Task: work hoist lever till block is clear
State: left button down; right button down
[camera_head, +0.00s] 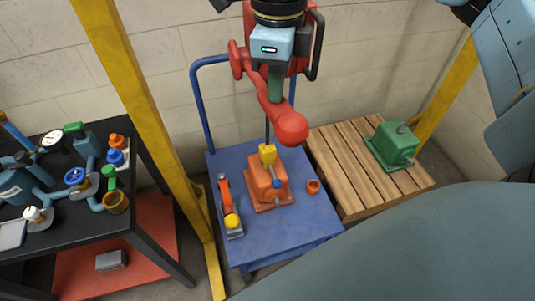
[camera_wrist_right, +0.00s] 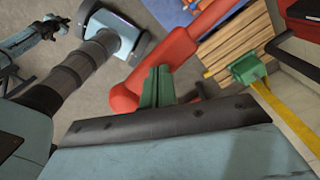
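The red hoist lever (camera_head: 268,98) hangs from the red hoist body (camera_head: 300,52) and slants down to a round red knob (camera_head: 292,127). My right gripper (camera_head: 275,98) is at the lever, above the knob. In the right wrist view its green fingers (camera_wrist_right: 157,75) are close together and lie against the red lever (camera_wrist_right: 182,47); I see no lever clearly between them. Below, an orange motor block (camera_head: 268,188) sits upright on the blue cart (camera_head: 290,235). A yellow hook block (camera_head: 267,154) on the hoist line is at the block's top. My left gripper is not in view.
A wooden pallet (camera_head: 345,165) with a green motor (camera_head: 393,145) stands at the right. An orange tool (camera_head: 228,200) and a small orange ring (camera_head: 313,186) lie on the cart. A black bench (camera_head: 60,230) with valves is at left. Yellow posts (camera_head: 130,90) flank the cart.

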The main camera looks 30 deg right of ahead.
aim_at(278, 112)
jog(key=shift+s+a+f+b, duration=0.1)
jog(key=shift+s+f+b, duration=0.1)
jog(key=shift+f+b, duration=1.1)
jog(key=shift+s+f+b, duration=0.2)
jog(key=shift+f+b, duration=0.85)
jog(key=shift+f, duration=0.3)
